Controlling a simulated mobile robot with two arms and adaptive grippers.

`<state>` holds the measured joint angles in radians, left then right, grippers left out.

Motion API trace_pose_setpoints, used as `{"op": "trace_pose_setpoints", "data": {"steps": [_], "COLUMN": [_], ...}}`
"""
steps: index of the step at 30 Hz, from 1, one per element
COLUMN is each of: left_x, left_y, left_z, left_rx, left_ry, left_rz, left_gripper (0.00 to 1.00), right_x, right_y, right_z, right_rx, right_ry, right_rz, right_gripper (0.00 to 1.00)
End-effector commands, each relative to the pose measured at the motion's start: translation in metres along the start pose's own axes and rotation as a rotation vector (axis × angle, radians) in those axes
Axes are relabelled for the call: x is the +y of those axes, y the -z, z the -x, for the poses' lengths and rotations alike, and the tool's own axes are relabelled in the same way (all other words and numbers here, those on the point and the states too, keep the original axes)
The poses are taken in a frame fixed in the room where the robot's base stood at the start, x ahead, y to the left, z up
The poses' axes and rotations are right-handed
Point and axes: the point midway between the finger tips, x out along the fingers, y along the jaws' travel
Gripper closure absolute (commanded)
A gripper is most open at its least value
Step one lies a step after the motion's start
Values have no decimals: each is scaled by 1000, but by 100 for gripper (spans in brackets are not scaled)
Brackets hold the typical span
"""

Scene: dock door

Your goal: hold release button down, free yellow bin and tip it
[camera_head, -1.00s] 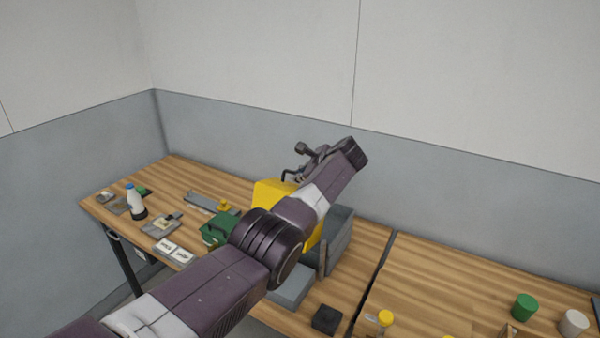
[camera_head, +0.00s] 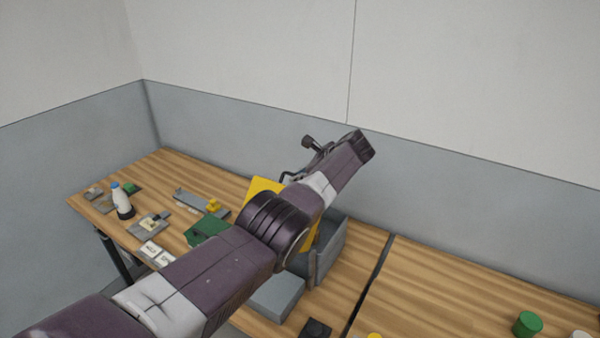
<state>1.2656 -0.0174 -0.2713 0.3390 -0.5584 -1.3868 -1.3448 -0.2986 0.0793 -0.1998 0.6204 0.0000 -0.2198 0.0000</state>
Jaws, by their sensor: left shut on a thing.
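The yellow bin (camera_head: 262,187) stands at the grey open-topped box (camera_head: 328,250) on the wooden bench. It looks tilted, and my left arm hides most of it. My left gripper (camera_head: 291,175) is at the bin's upper edge and shut on it, though the contact is largely hidden behind my wrist. My right gripper is out of view. I cannot tell which part is the release button; a small yellow piece (camera_head: 213,205) sits on a grey strip left of the bin, and a black block (camera_head: 317,328) lies at the front edge of view.
A green box (camera_head: 208,231), a white bottle (camera_head: 122,198) and small grey plates stand on the left bench. A flat grey block (camera_head: 277,298) lies in front of the bin. A green cylinder (camera_head: 527,324) is on the right bench, otherwise largely clear. The wall is close behind.

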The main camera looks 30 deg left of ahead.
Motion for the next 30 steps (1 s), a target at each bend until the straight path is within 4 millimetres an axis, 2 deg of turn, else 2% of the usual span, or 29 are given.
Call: {"op": "trace_pose_setpoints", "data": {"steps": [19,20,24,30], "left_x": [0,0,1,2], "left_y": [-1,-1,0,1], "left_z": [1,1,0,0], "left_rx": [-1,-1,-1,0], "left_ry": [-6,-6,-8,-12], "left_rz": [-13,-13,-14,-16], "left_gripper": [100,89,75,75], "right_x": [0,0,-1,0], "right_y": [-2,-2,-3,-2], "right_z": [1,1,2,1], "right_rx": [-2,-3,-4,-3], "right_ry": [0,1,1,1], "right_rz": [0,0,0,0], "right_gripper": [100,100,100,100]}}
